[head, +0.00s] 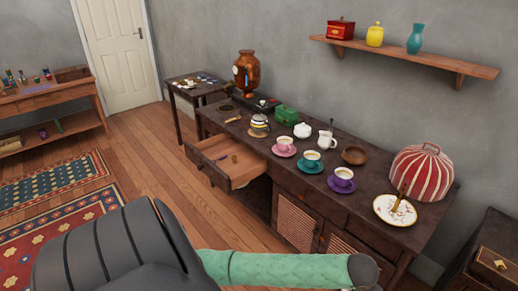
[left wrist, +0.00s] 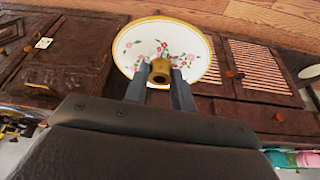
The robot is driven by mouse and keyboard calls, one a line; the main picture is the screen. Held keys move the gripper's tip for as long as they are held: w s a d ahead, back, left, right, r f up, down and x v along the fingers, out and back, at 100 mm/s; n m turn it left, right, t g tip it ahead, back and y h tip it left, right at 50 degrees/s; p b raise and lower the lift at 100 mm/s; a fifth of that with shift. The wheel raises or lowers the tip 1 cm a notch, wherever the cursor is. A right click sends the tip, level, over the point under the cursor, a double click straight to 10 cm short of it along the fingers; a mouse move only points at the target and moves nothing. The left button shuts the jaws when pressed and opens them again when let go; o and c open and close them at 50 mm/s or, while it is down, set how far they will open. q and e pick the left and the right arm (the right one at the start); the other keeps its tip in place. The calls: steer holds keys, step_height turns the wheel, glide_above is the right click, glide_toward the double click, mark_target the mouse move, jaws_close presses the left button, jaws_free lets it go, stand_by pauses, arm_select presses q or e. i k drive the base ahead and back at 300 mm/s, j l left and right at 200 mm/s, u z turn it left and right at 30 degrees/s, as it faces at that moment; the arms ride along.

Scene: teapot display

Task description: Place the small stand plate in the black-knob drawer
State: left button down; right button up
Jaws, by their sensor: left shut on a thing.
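In the left wrist view my left gripper (left wrist: 163,74) is shut on the brass collar in the middle of the small stand plate (left wrist: 134,44). The plate is white with a pink floral pattern and a gold rim, and its flowered face is toward the camera. In the head view neither this plate nor the fingers can be made out. One drawer (head: 241,173) of the sideboard stands pulled out, with small items in it. It has a small dark knob on its front, whose colour I cannot tell for sure. My right gripper is not in view.
The sideboard top (head: 300,172) carries cups on saucers, a samovar (head: 246,73), a wooden bowl (head: 355,155) and a red striped cosy (head: 425,172). Another floral plate (head: 385,207) with a brass stem sits near its right front edge. Floor (head: 190,205) before the drawer is clear.

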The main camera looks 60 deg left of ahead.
mark_target(221, 151)
steer(key=j+u, duration=0.3)
steer(key=i+j+u, duration=0.15)
steer(key=j+u, duration=0.15)
steer(key=i+j+u, duration=0.15)
steer(key=j+u, duration=0.2)
steer(key=i+j+u, duration=0.15)
steer(key=j+u, duration=0.15)
steer(key=j, duration=0.15)
